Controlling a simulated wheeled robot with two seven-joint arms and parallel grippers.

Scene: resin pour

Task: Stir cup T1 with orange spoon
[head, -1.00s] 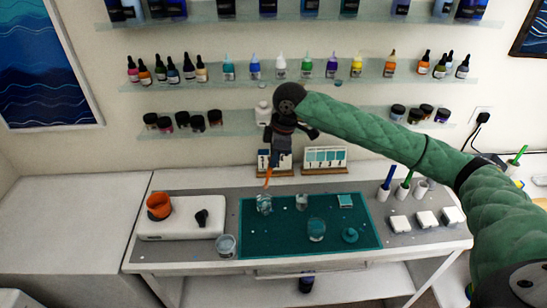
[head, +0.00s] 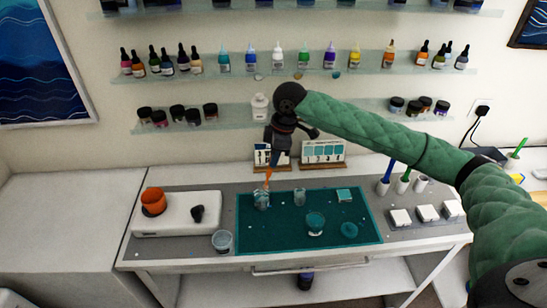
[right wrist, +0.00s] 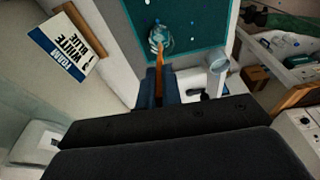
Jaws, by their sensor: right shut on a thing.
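My right gripper (head: 279,150) is shut on the orange spoon (head: 268,175), which hangs downward from it. A clear cup (head: 261,201) with bluish contents stands at the left back of the teal mat (head: 285,236). The spoon's lower end is at the cup's mouth; I cannot tell how deep it reaches. In the right wrist view the spoon (right wrist: 159,62) points at the cup (right wrist: 160,40) and overlaps it. No T1 label is readable on the cup. My left gripper is not in view.
Another clear cup (head: 299,197) stands just right, and a teal-filled cup (head: 315,222) in front. A clear cup (head: 222,241) stands left of the mat. Cards (head: 323,153) stand behind. The mat's front left is mostly clear.

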